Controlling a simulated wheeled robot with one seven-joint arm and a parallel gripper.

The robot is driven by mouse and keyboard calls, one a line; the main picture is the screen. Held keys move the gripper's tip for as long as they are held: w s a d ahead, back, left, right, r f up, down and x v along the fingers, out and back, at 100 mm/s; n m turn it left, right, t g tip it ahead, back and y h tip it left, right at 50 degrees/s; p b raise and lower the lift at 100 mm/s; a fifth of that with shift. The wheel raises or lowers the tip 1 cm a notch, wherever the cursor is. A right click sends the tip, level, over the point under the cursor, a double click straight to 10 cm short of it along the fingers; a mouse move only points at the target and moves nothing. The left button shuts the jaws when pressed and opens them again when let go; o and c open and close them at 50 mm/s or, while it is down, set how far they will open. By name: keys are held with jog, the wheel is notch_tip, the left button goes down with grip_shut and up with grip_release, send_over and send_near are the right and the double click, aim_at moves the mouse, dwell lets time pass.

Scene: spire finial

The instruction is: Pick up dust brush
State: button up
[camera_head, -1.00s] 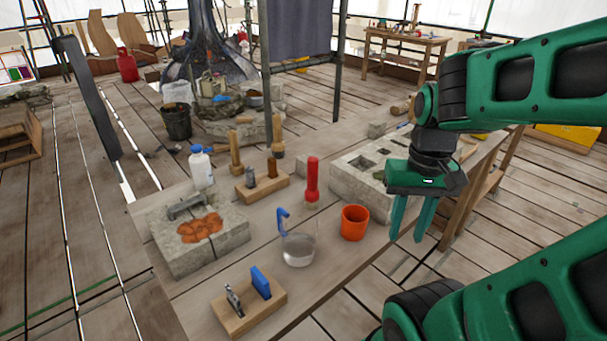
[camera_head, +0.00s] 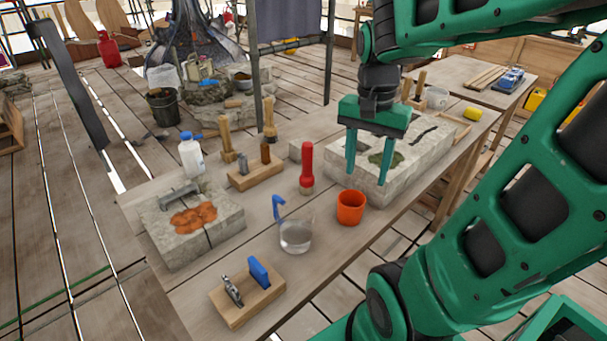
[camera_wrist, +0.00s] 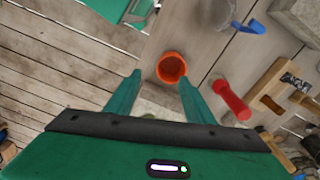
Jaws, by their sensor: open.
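No tool is clearly identifiable as the dust brush. One candidate is a wooden-handled tool with a wider lower end (camera_head: 269,118), upright at the back of the wooden rack; another is a similar upright tool (camera_head: 227,138) to its left. My gripper (camera_head: 367,178) is open and empty, fingers down, in front of the carved stone block and right of these tools. Its fingertips (camera_wrist: 159,80) show in the wrist view.
An orange cup (camera_head: 350,208) stands close to my fingers. A clear jug with a blue handle (camera_head: 296,234), a white bottle (camera_head: 191,155), a stone slab (camera_head: 175,245), a carved block (camera_head: 345,160) and a front rack (camera_head: 247,298) crowd the bench.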

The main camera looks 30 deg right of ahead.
aim_at(307, 166)
jog(key=w+a+m, duration=0.1)
jog(key=w+m, duration=0.2)
jog(key=w, duration=0.2)
jog(key=w+a+r+m, duration=0.1)
jog(key=w+m, duration=0.2)
jog(key=w, duration=0.3)
jog(key=w+a+m, duration=0.1)
jog(key=w+m, duration=0.3)
jog(key=w, duration=0.1)
jog(key=shift+w+a+r, duration=0.15)
jog(key=shift+w+a, duration=0.15)
jog(key=shift+w+a+f+m, duration=0.25)
jog(key=shift+w+m, duration=0.25)
jog(key=shift+m, duration=0.1)
notch_tip(307, 166, down, 6)
jog(key=shift+r, duration=0.25)
jog(key=shift+d+f, duration=0.2)
jog(key=shift+f, duration=2.45)
jog(key=c, duration=1.2)
jog(key=shift+r, duration=0.1)
